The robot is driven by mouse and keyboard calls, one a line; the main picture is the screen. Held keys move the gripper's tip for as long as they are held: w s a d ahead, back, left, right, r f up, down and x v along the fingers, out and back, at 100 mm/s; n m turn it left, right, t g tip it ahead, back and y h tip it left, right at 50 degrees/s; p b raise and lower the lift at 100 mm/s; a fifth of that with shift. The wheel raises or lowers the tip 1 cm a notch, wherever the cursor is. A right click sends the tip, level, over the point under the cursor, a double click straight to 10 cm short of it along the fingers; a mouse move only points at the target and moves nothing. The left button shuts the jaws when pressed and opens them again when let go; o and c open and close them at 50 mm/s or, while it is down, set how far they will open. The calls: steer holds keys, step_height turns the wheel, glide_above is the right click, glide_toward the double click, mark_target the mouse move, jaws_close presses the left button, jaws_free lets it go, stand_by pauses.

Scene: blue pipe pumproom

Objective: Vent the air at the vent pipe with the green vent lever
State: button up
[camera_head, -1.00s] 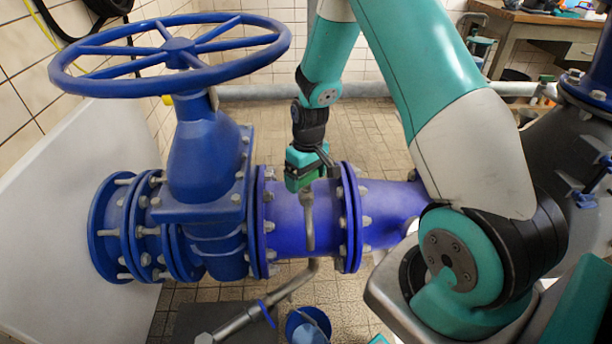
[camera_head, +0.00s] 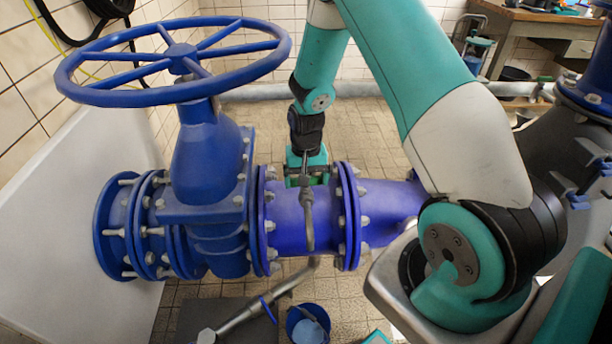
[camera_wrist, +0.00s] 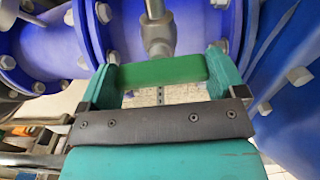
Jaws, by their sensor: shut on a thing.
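The grey vent pipe (camera_head: 307,222) rises in front of the blue main pipe (camera_head: 285,215) and bends to the lower left beneath it. My gripper (camera_head: 307,178) is at the vent pipe's upper end, partly hidden behind it. In the wrist view, the green vent lever (camera_wrist: 163,72) lies crosswise between the two teal fingers of my gripper (camera_wrist: 163,80), which is shut on it. The grey valve fitting (camera_wrist: 157,32) shows just beyond the lever. In the head view the lever is mostly hidden by the pipe and gripper.
A large blue handwheel (camera_head: 180,58) on a gate valve stands to the left. A blue bucket (camera_head: 308,326) is on the floor below the vent pipe, near a small blue handle (camera_head: 268,311). Bolted flanges (camera_head: 347,215) flank the vent. Tiled floor (camera_head: 365,125) lies open behind.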

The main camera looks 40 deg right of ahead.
steer(key=shift+m, duration=0.6)
steer(key=o, duration=0.6)
steer(key=shift+o, duration=0.2)
step_height(320, 180, up, 18)
steer(key=p, duration=0.1)
steer(key=shift+w+f, duration=0.2)
steer(key=shift+f, duration=0.05)
